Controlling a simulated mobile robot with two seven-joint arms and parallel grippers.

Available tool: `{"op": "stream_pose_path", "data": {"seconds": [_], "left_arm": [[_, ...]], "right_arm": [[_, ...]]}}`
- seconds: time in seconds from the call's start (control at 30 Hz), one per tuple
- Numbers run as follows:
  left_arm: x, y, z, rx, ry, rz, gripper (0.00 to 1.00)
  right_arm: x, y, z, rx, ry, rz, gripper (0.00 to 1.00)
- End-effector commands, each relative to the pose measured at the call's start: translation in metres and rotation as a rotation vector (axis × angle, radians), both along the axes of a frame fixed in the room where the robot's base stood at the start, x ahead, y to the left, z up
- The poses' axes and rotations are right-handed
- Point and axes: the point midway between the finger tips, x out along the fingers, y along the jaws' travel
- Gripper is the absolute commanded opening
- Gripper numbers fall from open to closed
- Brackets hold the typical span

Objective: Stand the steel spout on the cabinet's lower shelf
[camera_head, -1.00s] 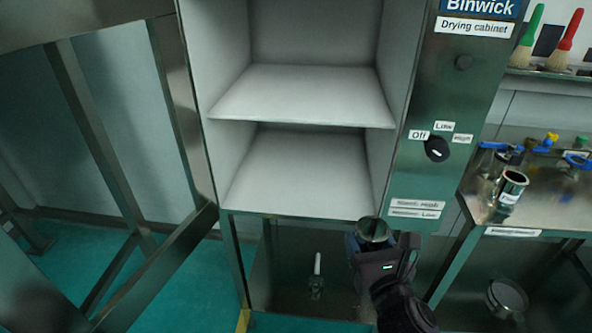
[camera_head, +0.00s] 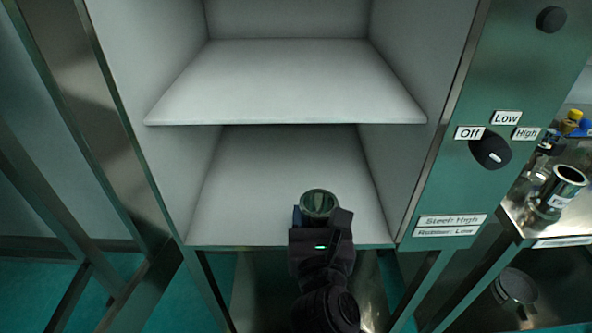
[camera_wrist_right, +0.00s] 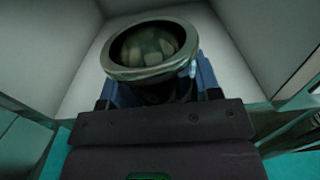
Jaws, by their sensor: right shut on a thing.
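The steel spout (camera_head: 319,206) is a short round metal tube with an open rim on top. My right gripper (camera_head: 318,222) is shut on it and holds it roughly upright at the front of the cabinet's lower shelf (camera_head: 260,190). In the right wrist view the spout (camera_wrist_right: 152,50) fills the middle, its rim tilted toward the camera, with the blue fingers of the gripper (camera_wrist_right: 155,88) on either side. Whether its base touches the shelf is hidden behind the gripper. The lower shelf is white and bare. My left gripper is not in view.
The upper shelf (camera_head: 285,85) hangs above the lower one and is empty. The control panel with a knob (camera_head: 490,152) stands to the right. A steel side table (camera_head: 525,222) at the right holds another metal cylinder (camera_head: 560,190).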

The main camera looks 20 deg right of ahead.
Motion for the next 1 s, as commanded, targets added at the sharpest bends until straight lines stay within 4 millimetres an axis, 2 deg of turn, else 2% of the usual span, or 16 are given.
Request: {"op": "stream_pose_path", "data": {"seconds": [0.8, 0.93, 1.0], "left_arm": [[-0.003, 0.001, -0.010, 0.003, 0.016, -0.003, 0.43], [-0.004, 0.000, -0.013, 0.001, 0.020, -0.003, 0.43], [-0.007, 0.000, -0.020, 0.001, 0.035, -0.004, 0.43]], "right_arm": [[0.160, -0.046, 0.000, -0.003, -0.002, 0.001, 0.25], [0.182, -0.052, 0.000, -0.002, -0.001, 0.001, 0.25], [0.182, -0.052, -0.014, -0.001, 0.005, 0.002, 0.25]]}}
